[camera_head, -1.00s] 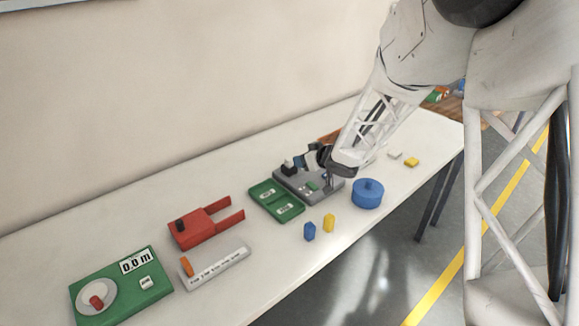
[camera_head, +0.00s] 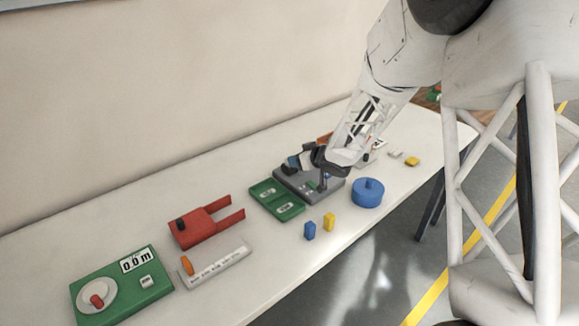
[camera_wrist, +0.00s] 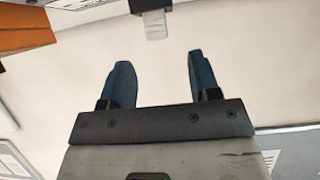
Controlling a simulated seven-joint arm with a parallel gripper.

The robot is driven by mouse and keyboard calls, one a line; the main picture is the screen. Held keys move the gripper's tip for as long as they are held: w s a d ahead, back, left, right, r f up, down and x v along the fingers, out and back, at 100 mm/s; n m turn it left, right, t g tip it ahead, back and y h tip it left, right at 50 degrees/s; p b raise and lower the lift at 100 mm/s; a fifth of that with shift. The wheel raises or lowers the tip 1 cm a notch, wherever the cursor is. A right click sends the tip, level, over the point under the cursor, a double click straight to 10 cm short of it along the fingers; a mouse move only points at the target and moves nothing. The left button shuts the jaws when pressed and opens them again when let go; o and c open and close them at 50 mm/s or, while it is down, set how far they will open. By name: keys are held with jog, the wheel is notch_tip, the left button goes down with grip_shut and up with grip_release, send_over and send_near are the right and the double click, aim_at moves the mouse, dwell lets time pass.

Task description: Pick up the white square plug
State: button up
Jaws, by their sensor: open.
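A small white block (camera_head: 395,154), which looks like the white square plug, lies on the table at the right, beside a yellow block. My gripper (camera_head: 297,161) is over the grey device (camera_head: 322,197) in the middle of the table, to the left of the white block. In the wrist view my gripper (camera_wrist: 160,62) is open, its two blue fingers apart with nothing between them. A dark part with a pale white piece (camera_wrist: 155,24) shows beyond the fingertips at the top edge; I cannot tell whether it is a plug.
A yellow block (camera_head: 412,161) and a blue round container (camera_head: 367,194) are at the right. A green tray (camera_head: 277,201), small blue (camera_head: 310,230) and yellow (camera_head: 329,222) blocks, a red fork-shaped part (camera_head: 195,229) and a green meter (camera_head: 125,290) stand left of them. The wall is behind.

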jog(key=shift+a, duration=0.1)
jog(key=shift+x, duration=2.5)
jog(key=shift+w, duration=0.15)
grip_shut()
jog(key=shift+r, duration=0.1)
jog(key=shift+r, duration=0.5)
jog(key=shift+s+d+r, duration=0.1)
jog(key=shift+s+r, duration=0.05)
jog(key=shift+r, duration=0.45)
jog(key=shift+s+d+r, duration=0.15)
jog(key=shift+s+r, duration=0.05)
jog(key=shift+r, duration=0.4)
jog(key=s+d+r, duration=0.1)
jog(key=s+d, duration=0.3)
jog(key=s, duration=1)
jog(key=shift+s+r, duration=0.15)
jog(key=shift+s, duration=0.2)
